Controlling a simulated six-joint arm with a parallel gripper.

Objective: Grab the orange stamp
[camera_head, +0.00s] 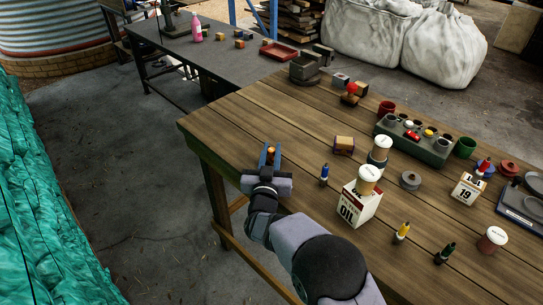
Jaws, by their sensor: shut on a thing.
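My gripper (270,160) is over the near left part of the wooden table. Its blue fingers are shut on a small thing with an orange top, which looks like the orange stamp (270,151). The fingers hide most of the stamp. I cannot tell whether its lower end touches the table.
A blue-topped stamp (324,175) stands right of my gripper. A yellow one (402,233) and a dark green one (446,252) stand farther right. An oil carton (357,207) and a green tray (412,146) with small cups are also on the table. The table's left end (220,115) is clear.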

